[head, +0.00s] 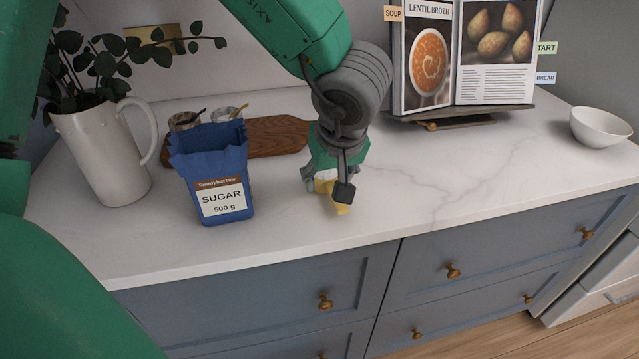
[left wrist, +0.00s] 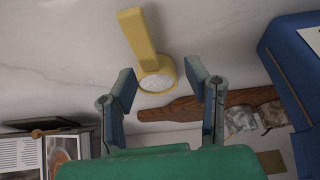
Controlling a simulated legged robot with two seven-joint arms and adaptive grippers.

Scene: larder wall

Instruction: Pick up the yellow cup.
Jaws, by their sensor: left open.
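The yellow cup (head: 341,209) looks like a measuring scoop with a long handle. It is on the white counter, mostly hidden behind my left gripper in the head view. In the left wrist view the yellow cup (left wrist: 143,40) shows whole: its round bowl holds something white and grainy, and its handle points away from my palm. My left gripper (head: 327,186) is open above it. In the left wrist view the fingers of my left gripper (left wrist: 160,80) stand on either side of the bowl, with a gap on both sides. My right gripper is not in view.
A blue sugar bag (head: 216,170) stands open to the left, near a white pitcher (head: 105,150) with leafy stems. A wooden board (head: 275,135) and small jars (head: 185,121) lie behind. A cookbook on a stand (head: 440,117) and a white bowl (head: 598,129) are right. The right-front counter is clear.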

